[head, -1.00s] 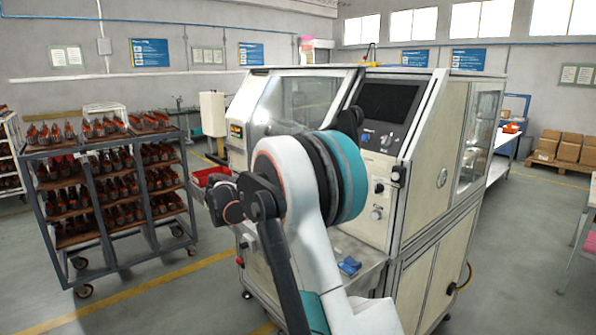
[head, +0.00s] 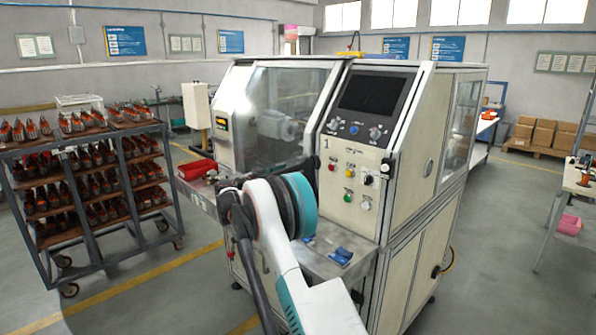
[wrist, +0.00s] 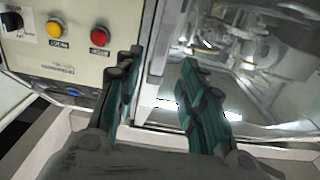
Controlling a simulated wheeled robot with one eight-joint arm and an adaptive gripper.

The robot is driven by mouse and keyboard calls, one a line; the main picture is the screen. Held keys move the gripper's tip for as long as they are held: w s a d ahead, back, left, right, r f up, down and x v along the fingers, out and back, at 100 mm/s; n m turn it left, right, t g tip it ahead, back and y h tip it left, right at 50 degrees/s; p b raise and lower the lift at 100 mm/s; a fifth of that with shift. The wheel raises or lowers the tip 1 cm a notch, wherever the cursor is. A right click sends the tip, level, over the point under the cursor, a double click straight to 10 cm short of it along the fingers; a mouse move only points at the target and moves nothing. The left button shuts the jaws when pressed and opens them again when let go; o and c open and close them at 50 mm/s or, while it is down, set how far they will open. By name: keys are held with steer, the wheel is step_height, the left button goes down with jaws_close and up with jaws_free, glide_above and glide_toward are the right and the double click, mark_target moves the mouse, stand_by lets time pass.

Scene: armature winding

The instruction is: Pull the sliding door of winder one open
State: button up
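Winder one (head: 405,160) is the cream machine in the middle of the head view, with a "1" on its control panel. Its sliding door (head: 262,130) is a clear pane in a metal frame left of the panel and looks shut. Winding parts show through it. In the wrist view the door pane (wrist: 262,65) fills the right side. My gripper (wrist: 161,58) is open, its two teal-padded fingers apart, with the pale upright frame strip (wrist: 154,75) showing between them. I cannot tell whether they touch it. In the head view my arm hides the gripper.
The control panel (wrist: 75,30) with yellow and red buttons lies close to the left finger. A front ledge (head: 318,262) carries blue items (head: 340,256). A red bin (head: 196,168) sits at the left. A loaded rack (head: 90,190) stands farther left.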

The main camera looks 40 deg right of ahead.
mark_target(298, 168)
steer(key=d, duration=0.7)
steer(key=shift+w+b, duration=0.3)
steer(key=shift+b, duration=0.05)
steer(key=shift+c, duration=0.6)
jaws_close()
